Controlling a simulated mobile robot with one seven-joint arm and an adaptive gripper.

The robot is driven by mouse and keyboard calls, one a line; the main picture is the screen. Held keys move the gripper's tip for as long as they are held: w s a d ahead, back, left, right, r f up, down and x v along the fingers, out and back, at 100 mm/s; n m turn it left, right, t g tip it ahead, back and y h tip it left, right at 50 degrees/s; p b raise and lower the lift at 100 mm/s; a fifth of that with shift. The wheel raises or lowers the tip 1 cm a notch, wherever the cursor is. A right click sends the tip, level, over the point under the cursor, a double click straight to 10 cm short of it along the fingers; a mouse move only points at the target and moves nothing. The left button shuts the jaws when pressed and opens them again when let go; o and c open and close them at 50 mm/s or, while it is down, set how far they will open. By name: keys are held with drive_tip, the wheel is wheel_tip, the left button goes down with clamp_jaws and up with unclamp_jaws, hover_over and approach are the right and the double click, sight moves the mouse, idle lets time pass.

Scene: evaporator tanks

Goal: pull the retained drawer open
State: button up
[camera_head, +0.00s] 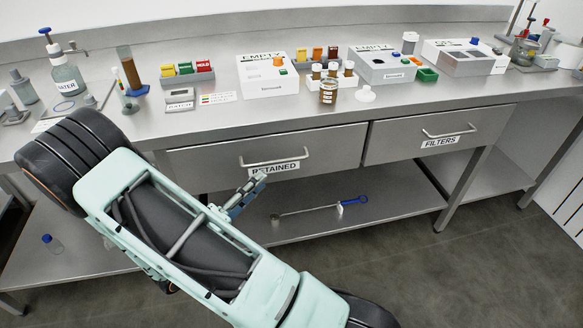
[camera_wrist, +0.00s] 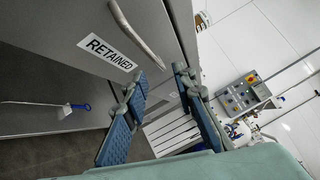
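The drawer labelled RETAINED (camera_head: 215,162) is the left one of two under the steel counter, and it looks shut. Its curved bar handle (camera_head: 274,162) sits above the label. In the wrist view the drawer front (camera_wrist: 60,25) fills the upper left, with the label (camera_wrist: 106,52) and the handle (camera_wrist: 138,38) seen at a slant. My gripper (camera_wrist: 161,75) is open and empty, its blue-padded fingers spread apart. In the head view my gripper (camera_head: 250,188) is just below the label and handle, apart from the handle. My arm hides part of the gripper.
A FILTERS drawer (camera_head: 436,137) with its own handle is to the right. Bottles, trays and boxes stand on the counter (camera_head: 420,106). A blue-ended tool (camera_head: 322,207) lies on the lower shelf. The wrist view shows a control panel (camera_wrist: 243,94) at right.

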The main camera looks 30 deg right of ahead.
sight(279, 160)
drive_tip(key=w+d+n, duration=0.1)
drive_tip(key=d, duration=0.2)
drive_tip(key=w+d+n+t+b, duration=0.1)
drive_tip(key=w+d, duration=0.1)
drive_tip(key=d, duration=0.1)
drive_tip(key=w+d+b, duration=0.1)
drive_tip(key=w+d, duration=0.1)
drive_tip(key=d, duration=0.1)
drive_tip(key=shift+d+n, duration=0.15)
drive_tip(key=shift+n, duration=0.25)
drive_tip(key=shift+c, duration=0.2)
clamp_jaws()
